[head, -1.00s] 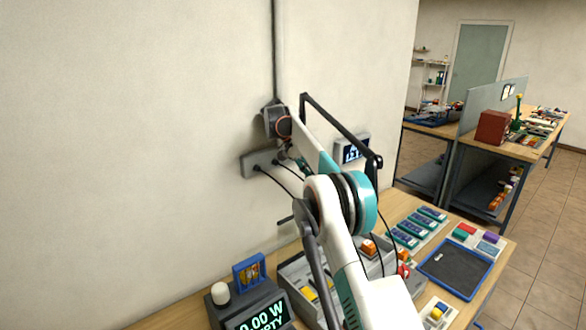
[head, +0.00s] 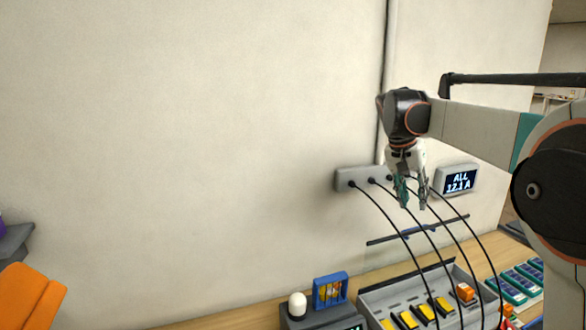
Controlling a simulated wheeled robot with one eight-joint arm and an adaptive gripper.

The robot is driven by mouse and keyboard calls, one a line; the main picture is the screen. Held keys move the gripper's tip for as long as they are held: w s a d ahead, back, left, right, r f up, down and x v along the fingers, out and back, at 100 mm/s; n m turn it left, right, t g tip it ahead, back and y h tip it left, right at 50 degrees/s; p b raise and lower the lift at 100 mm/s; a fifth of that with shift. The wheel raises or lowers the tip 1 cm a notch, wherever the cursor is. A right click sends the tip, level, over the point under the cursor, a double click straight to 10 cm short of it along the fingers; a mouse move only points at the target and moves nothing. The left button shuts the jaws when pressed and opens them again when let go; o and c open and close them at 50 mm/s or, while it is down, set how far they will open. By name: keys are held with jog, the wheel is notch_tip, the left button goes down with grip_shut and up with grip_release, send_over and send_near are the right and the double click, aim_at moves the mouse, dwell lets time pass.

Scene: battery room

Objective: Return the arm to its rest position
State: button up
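My arm reaches in from the right edge, raised in front of the wall. My gripper (head: 413,206) hangs from its wrist, pointing down, with its two fingers apart and nothing seen between them. It shows in front of the wall, beside the grey socket strip (head: 347,180) and left of the wall display (head: 458,180) reading "ALL 12.1 A". It appears above the grey charger tray (head: 372,302) on the bench and overlaps the cable area in the picture. Whether it touches any cable I cannot tell.
Several black cables (head: 385,219) run from the strip down to the tray, which has yellow and orange blocks. A blue frame (head: 330,290) and a white dome (head: 297,305) stand left of it. An orange object (head: 30,298) is at lower left. The wall at left is clear.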

jog(key=s+a+f+n+t+y+b, duration=0.1)
jog(key=s+a+f+n+t+b, duration=0.15)
jog(key=s, duration=0.65)
jog(key=s+a+f+n+t+y+b, duration=0.1)
jog(key=s+a+f, duration=0.15)
jog(key=s, duration=0.55)
jog(key=s+a+f+n+t+y+b, duration=0.1)
jog(key=s+a+f+n+b, duration=0.1)
jog(key=s+f, duration=0.5)
jog(key=s+a+f+n+t+b, duration=0.1)
jog(key=s+a+f+n+b, duration=0.1)
jog(key=s+f, duration=0.6)
jog(key=shift+s+a+f+t+y, duration=0.15)
jog(key=shift+s+a+t+y, duration=0.25)
jog(key=shift+s+a, duration=0.5)
